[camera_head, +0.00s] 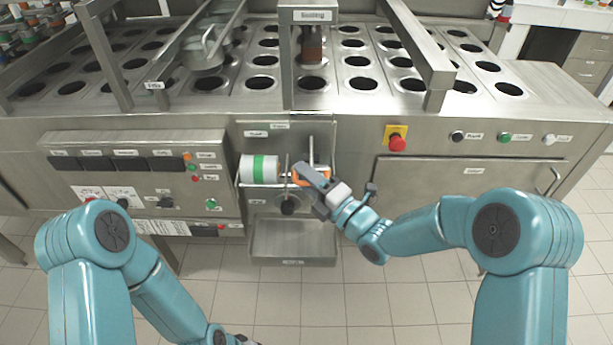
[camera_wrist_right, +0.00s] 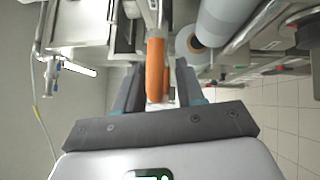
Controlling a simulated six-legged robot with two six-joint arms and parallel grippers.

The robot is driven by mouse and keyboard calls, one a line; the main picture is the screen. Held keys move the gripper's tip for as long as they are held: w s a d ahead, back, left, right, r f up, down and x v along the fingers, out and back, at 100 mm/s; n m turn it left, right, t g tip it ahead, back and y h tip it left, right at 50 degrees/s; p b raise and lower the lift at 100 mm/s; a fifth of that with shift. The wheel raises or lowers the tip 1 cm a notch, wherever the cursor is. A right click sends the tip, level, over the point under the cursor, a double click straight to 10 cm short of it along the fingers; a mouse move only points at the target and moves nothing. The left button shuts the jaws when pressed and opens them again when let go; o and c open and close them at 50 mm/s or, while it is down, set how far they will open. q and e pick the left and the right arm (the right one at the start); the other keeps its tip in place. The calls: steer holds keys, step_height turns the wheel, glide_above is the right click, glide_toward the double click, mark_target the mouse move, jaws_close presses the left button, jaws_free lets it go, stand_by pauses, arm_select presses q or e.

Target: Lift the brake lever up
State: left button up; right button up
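The brake lever (camera_head: 322,170) appears as an orange handle in the recess of the machine's front, right of the white and green roll (camera_head: 258,168). In the right wrist view the orange handle (camera_wrist_right: 156,68) lies lengthwise between the two dark fingers. My right gripper (camera_head: 304,176) is at the handle and hides part of it in the head view. In the wrist view my right gripper (camera_wrist_right: 160,88) is open, with a gap showing on each side of the handle. My left arm shows at the lower left; its gripper is out of view.
A metal tray (camera_head: 290,240) hangs below the recess, with a black knob (camera_head: 289,206) above it. A red emergency button (camera_head: 397,143) is to the right. A control panel (camera_head: 130,165) is to the left. The tiled floor in front is clear.

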jaws_close()
steer(key=shift+r, duration=0.1)
